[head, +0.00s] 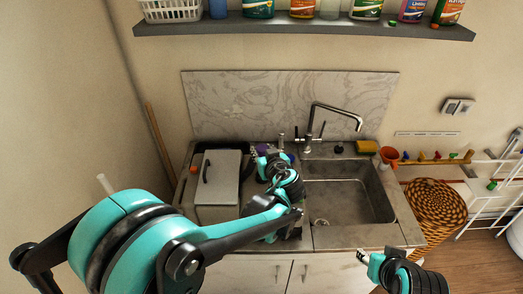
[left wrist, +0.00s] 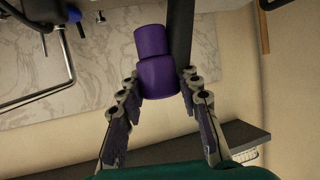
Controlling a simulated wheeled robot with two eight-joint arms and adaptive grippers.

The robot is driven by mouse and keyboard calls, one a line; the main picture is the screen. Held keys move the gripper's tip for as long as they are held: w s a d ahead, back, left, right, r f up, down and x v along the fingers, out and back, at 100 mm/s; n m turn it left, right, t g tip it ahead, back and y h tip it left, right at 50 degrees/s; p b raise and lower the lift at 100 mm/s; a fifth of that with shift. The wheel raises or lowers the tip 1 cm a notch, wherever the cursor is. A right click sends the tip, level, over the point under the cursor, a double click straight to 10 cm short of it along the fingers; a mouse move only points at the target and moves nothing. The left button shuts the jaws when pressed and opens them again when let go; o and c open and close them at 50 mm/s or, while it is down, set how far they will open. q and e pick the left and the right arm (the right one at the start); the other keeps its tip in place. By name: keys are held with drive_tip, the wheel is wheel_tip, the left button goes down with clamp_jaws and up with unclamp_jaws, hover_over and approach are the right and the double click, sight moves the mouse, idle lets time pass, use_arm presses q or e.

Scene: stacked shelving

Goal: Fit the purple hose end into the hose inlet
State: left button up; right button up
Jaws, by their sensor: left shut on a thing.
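The purple hose end (left wrist: 157,78), a stepped cylinder, sits between the fingers of my left gripper (left wrist: 160,90) in the left wrist view. The fingers are shut on its lower, wider part, and the narrower part points away from the gripper. In the head view my left gripper (head: 262,152) is over the back of the counter, left of the faucet, and a bit of purple (head: 290,156) shows beside it. I cannot clearly make out the hose inlet. My right gripper (head: 362,256) is at the lower right, in front of the counter; its jaw state is unclear.
A faucet (head: 322,122) stands behind the sink basin (head: 345,190). A grey box (head: 217,180) stands left of my left gripper. A yellow sponge (head: 366,146) and an orange cup (head: 389,154) are at right. A shelf (head: 300,27) with bottles hangs above; a wicker basket (head: 433,203) stands right.

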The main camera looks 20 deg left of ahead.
use_arm(q)
drive_tip(key=shift+s+d+f+b, duration=0.1)
drive_tip(key=shift+d+f+b, duration=0.05)
drive_tip(key=shift+f+b, duration=2.1)
drive_tip(key=shift+f, duration=0.25)
drive_tip(key=shift+f+b, duration=1.65)
drive_tip(key=shift+b, duration=0.25)
idle(1.6)
idle(0.4)
drive_tip(key=o, duration=1)
drive_tip(key=shift+r, duration=0.15)
